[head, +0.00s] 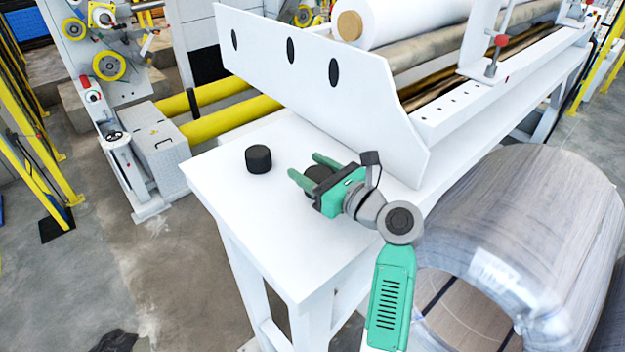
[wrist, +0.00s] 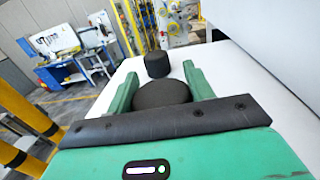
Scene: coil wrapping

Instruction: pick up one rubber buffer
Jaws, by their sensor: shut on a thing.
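One black cylindrical rubber buffer (head: 258,159) stands upright on the white table (head: 285,262), left of my gripper. It also shows beyond the fingertips in the wrist view (wrist: 157,64). A second rubber buffer (head: 317,175) is between the fingers of my gripper (head: 302,170). In the wrist view this second buffer (wrist: 162,93) fills the gap between the green fingers, its lower part hidden by the gripper body. My gripper (wrist: 157,80) is shut on this buffer, low over the table. I cannot tell whether the buffer touches the tabletop.
A white upright panel (head: 330,90) with dark oval holes stands along the table's back edge, close to my gripper. A large wrapped coil (head: 540,220) lies at the right. The table's front left area is clear. Yellow rollers (head: 230,118) lie behind.

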